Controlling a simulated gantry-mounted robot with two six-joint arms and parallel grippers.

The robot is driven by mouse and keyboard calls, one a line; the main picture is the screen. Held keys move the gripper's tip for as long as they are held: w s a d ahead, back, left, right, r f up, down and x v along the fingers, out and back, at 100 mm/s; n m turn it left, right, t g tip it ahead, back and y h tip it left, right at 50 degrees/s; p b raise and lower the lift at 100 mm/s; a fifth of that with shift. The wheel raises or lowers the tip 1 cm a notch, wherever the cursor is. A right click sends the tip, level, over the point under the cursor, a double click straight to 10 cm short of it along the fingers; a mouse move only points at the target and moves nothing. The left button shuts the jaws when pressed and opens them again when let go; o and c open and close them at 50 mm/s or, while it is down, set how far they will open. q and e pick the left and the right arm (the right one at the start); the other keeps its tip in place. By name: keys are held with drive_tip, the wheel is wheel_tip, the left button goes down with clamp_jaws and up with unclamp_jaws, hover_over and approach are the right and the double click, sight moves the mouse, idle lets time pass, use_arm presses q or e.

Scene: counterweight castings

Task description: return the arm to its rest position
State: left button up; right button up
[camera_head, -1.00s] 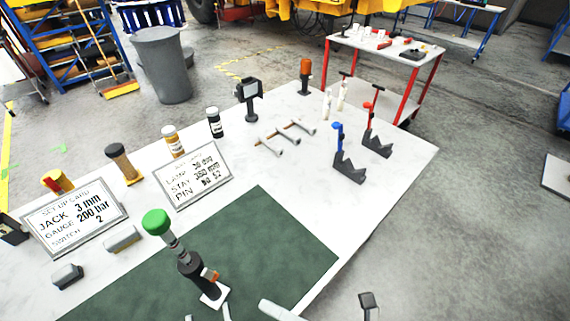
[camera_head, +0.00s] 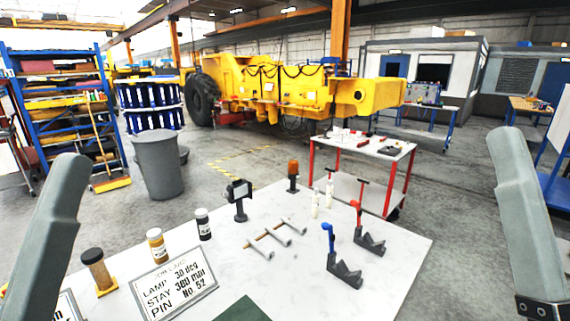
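My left arm (camera_head: 50,235) shows as a grey link at the left edge of the head view. My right arm (camera_head: 525,215) shows as a grey link at the right edge, with a dark joint at its lower end. Both links are raised at the sides, clear of the white table (camera_head: 390,245). Neither gripper is in the picture, so I cannot see what they hold. A job card (camera_head: 175,285) reading lamp, stay and pin stands at the table's near left. The green mat (camera_head: 243,310) shows only as a corner at the bottom edge.
On the table stand a blue-handled clamp-like piece (camera_head: 343,272), a red-handled one (camera_head: 368,241), several rods (camera_head: 268,235), jars (camera_head: 157,245), a dark gauge-like device (camera_head: 239,198) and an orange lamp (camera_head: 293,175). A red-legged cart (camera_head: 365,165) stands behind.

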use_arm(q)
drive_tip(key=a+r+n+y+p, duration=0.2)
drive_tip(key=a+r+y+p, duration=0.1)
drive_tip(key=r+p, duration=3.2)
drive_tip(key=shift+r+n+y+p, duration=0.4)
drive_tip(key=shift+r+y, duration=0.1)
drive_tip(key=shift+r, duration=0.35)
use_arm(e)
wheel_tip(320, 180, up, 36)
drive_tip(key=a+n+y, duration=0.1)
drive_tip(key=y, duration=0.2)
drive_tip(key=shift+a+n+g, duration=0.4)
